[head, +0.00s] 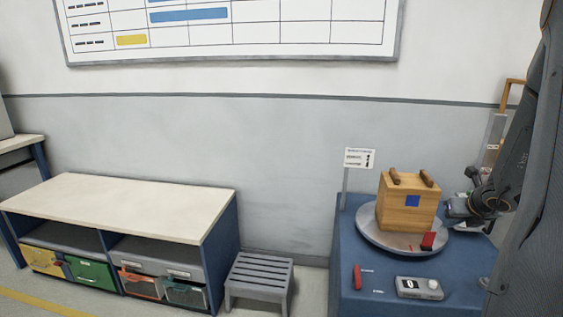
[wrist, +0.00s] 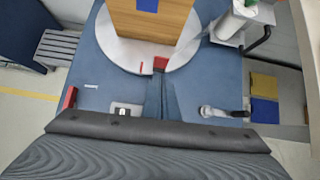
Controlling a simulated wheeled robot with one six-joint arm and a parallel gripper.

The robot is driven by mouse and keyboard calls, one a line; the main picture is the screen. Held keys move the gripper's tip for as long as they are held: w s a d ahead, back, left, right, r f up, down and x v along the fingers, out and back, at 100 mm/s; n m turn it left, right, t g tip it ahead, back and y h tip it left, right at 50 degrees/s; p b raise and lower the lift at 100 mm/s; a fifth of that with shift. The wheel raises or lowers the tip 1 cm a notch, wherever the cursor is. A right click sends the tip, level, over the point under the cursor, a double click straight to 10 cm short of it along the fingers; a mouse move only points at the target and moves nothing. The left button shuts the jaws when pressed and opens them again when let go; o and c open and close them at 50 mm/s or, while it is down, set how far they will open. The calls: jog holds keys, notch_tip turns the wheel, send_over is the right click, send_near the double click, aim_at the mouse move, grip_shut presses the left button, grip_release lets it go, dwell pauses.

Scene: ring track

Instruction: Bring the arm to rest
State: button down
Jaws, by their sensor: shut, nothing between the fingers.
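The dark arm comes down along the right edge of the head view. The wooden box (head: 405,211) has a blue square on its side and two brown handles on top. It stands on the round grey turntable (head: 375,237); the gripper does not hold it.
The turntable sits on a blue table (head: 350,270). A red block (head: 428,241) is at its rim. A red piece (head: 357,277), a grey control box (head: 420,287) and a sign (head: 360,158) are nearby. Left are a grey stool (head: 260,270) and a bench (head: 120,205).

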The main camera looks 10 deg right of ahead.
jog(key=s+a+r+n+g+y, duration=0.1)
jog(key=a+n+y, duration=0.1)
jog(key=a+n, duration=1.05)
jog(key=a+r+n+g+y, duration=0.2)
jog(key=a+n, duration=0.5)
jog(key=a, duration=1.1)
jog(key=s+a+n+g, duration=0.2)
jog(key=s+a+n, duration=0.4)
jog(key=s+n, duration=0.3)
jog(key=s+a+f+n+g+h, duration=0.1)
jog(key=s+a+n+g, duration=0.1)
jog(key=s+a+n, duration=0.5)
jog(key=s+n, duration=0.1)
jog(key=n, duration=0.3)
jog(key=shift+s, duration=0.4)
